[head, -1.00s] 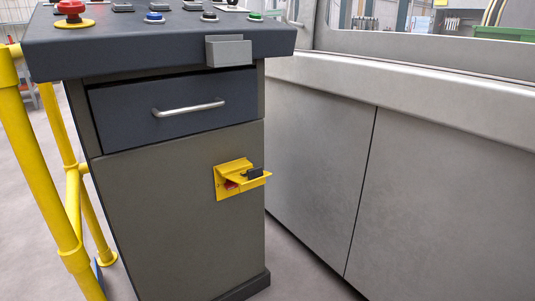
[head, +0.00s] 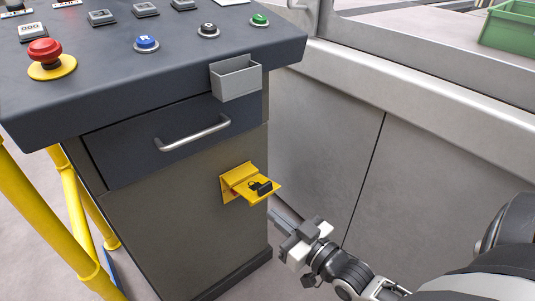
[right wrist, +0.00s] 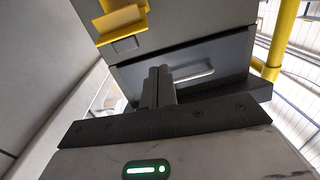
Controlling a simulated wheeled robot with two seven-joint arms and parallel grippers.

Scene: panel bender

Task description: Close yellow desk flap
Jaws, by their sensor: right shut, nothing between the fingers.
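The yellow desk flap (head: 262,192) juts out from its yellow mount (head: 236,174) on the front of the grey desk cabinet. A black padlock-like piece (head: 260,187) sits on its top face. A bit of red shows at the mount, mostly covered by the flap. My right gripper (head: 277,217) is shut and empty, below and slightly right of the flap, apart from it. In the right wrist view its closed fingers (right wrist: 158,74) point at the cabinet, with the yellow flap (right wrist: 121,22) at upper left. My left gripper is out of view.
Above the flap are a drawer with a metal handle (head: 193,133) and the overhanging desk top with a small grey box (head: 236,80) on its edge. Yellow railing (head: 50,220) stands at left. A pale machine wall (head: 440,160) borders the right, with a floor gap between.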

